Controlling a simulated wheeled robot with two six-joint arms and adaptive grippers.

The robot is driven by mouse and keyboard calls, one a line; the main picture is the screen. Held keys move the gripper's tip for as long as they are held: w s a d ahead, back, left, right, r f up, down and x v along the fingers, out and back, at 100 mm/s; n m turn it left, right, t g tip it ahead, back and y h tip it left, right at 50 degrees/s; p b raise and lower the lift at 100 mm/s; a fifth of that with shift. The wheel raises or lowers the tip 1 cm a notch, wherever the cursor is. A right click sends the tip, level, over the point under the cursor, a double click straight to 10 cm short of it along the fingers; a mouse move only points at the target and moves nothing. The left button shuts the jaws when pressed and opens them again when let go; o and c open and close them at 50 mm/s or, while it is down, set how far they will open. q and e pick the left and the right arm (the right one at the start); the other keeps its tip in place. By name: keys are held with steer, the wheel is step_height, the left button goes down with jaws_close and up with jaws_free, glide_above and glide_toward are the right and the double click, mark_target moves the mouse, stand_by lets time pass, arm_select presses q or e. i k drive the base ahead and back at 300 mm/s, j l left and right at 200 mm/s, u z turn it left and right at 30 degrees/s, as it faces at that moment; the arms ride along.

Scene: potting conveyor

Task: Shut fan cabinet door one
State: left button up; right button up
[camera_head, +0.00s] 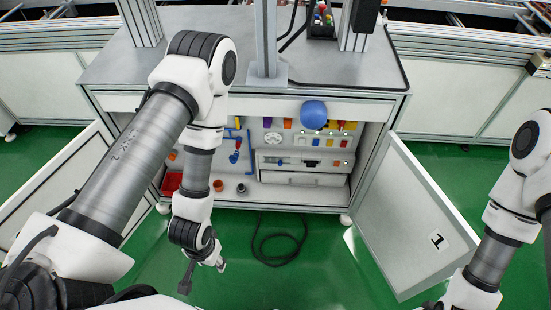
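Cabinet door one (400,220) is a pale panel with a black "1" label near its lower right corner. It stands swung open at the right of the cabinet (245,102), angled out toward me. My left arm crosses in front of the cabinet, and its gripper (204,276) hangs over the green floor, left of door one and apart from it. Its fingertips look spread and empty. My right arm comes down at the right edge, in front of and beside the door's lower right corner. Its gripper is out of the frame below.
Another open door (60,185) stands at the left, partly behind my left arm. A black cable (279,248) lies on the clear green floor.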

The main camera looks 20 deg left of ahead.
mark_target(417, 239)
steer(key=l+u, duration=0.2)
steer(key=l, duration=0.25)
steer(key=k+l+u, duration=0.15)
steer(key=l, duration=0.3)
steer(key=l+u, duration=0.2)
steer(key=l, duration=0.3)
steer(key=k+l+u, duration=0.2)
steer(key=l, duration=0.2)
steer(key=l+u, duration=0.15)
steer(key=l, duration=0.3)
steer(key=k+l+u, duration=0.2)
steer(key=l, duration=0.2)
steer(key=i+l+u, duration=0.15)
steer(key=l+u, duration=0.15)
steer(key=l, duration=0.3)
steer(key=i+l+u, duration=0.1)
steer(key=l+u, duration=0.2)
steer(key=l, duration=0.3)
steer(key=l+u, duration=0.3)
steer(key=l, duration=0.3)
steer(key=k+l, duration=0.2)
steer(key=k+l+z, duration=0.2)
steer(key=k+z, duration=0.15)
steer(key=k+l+z, duration=0.35)
